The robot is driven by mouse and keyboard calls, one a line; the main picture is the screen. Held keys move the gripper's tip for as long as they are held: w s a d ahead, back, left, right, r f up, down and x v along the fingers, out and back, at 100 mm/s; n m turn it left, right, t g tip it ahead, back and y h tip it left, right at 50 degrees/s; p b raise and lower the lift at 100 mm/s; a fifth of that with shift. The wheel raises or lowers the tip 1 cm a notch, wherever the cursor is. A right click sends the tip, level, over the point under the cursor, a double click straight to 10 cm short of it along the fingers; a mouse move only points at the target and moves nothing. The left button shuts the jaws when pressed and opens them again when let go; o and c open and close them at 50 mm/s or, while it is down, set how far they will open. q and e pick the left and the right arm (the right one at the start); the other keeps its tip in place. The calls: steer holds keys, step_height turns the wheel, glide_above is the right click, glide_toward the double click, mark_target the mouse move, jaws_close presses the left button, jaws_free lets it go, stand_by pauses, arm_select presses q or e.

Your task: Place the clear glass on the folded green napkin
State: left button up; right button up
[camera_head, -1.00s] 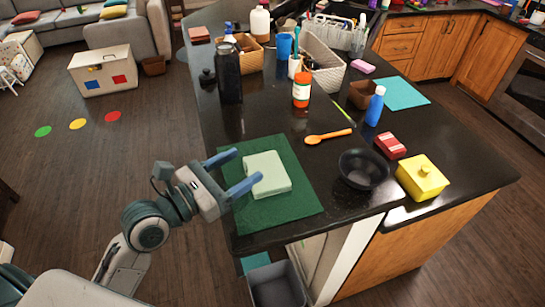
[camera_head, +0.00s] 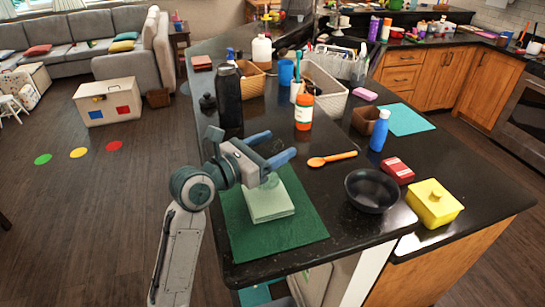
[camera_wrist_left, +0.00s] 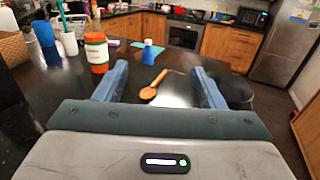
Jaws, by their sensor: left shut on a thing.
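The folded napkin (camera_head: 270,203) is pale green and lies flat on a dark green mat (camera_head: 300,237) near the counter's left front. My left gripper (camera_head: 274,149) is over the far side of the napkin. It also shows in the left wrist view (camera_wrist_left: 160,88), with its blue fingers apart, shut on the clear glass. The glass is so transparent that its outline is hardly seen in either view. I cannot tell whether its base touches the napkin. My right gripper is not in view.
A black bottle (camera_head: 228,95) stands behind the mat. An orange-capped bottle (camera_head: 304,112), a wooden spoon (camera_head: 332,159), a black bowl (camera_head: 372,191) and a yellow box (camera_head: 434,203) stand or lie to the right. Dark counter is bare between mat and bowl.

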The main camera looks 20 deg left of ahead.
arm_select(q)
steer(key=shift+a+f+p, duration=0.1)
steer(key=shift+f+p, duration=0.2)
steer(key=shift+f, duration=1.4)
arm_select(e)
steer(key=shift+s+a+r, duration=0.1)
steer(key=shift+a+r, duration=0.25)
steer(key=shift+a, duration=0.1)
arm_select(q)
steer(key=shift+f, duration=0.15)
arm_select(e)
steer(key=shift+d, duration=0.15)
arm_select(q)
steer(key=o, duration=1.1)
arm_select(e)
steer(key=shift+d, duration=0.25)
